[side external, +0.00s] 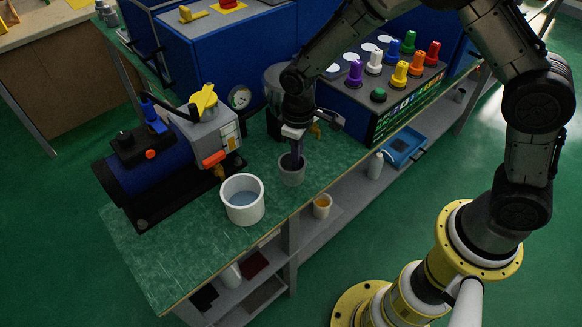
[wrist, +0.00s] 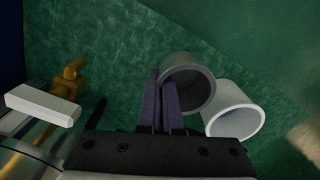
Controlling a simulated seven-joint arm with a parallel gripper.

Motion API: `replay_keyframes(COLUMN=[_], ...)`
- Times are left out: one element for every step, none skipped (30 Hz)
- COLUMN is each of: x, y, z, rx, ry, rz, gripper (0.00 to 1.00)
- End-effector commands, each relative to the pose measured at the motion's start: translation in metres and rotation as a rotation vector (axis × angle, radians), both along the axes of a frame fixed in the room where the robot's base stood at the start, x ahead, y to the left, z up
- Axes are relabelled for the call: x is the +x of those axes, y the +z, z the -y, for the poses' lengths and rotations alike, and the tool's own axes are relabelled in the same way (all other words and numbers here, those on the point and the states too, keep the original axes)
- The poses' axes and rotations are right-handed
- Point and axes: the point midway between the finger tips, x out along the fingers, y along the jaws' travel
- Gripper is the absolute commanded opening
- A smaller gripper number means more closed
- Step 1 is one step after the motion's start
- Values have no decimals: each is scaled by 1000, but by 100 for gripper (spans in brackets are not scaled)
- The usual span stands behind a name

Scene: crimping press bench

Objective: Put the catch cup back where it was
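A small grey cup (side external: 292,176), which I take as the catch cup, is upright near the bench's front edge, right of the white pot. My gripper (side external: 297,153) points down at it with its purple fingers close together at the cup's rim. In the wrist view the fingers (wrist: 160,95) straddle the near-left wall of the grey cup (wrist: 195,83), one outside and one inside, with little gap. Whether the cup's base touches the green bench top cannot be told. The cup's inside looks dark.
A larger white pot (side external: 242,207) stands close left of the grey cup; it also shows in the wrist view (wrist: 235,112). A blue machine (side external: 160,170) with a brass tap is further left. A panel of coloured knobs (side external: 385,85) stands behind right. The front-left bench top is clear.

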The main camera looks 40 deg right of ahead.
Motion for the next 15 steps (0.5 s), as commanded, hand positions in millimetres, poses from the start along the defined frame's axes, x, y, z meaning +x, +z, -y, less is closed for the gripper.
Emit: replay_keyframes(x=[5,7,9,10,11,12,12,14,16,17,16,16,15,15,16], y=[-6,-8,-10,-12,-13,-14,-15,-17,-20,-23,-27,-33,-38,-42,-46], z=[-1,-2,-3,-3,-3,-3,-4,-4,-4,-5,-5,-5,-4,-5,-5], rx=[0,0,0,0,0,0,0,0,0,-1,-1,-1,-2,-1,-1], ry=[0,0,0,0,0,0,0,0,0,0,0,0,0,0,0], rz=[-1,0,1,1,1,0,0,0,-1,-2,-3,-3,-4,-3,-2], gripper=[0,0,0,0,0,0,0,0,0,0,0,0,0,0,0])
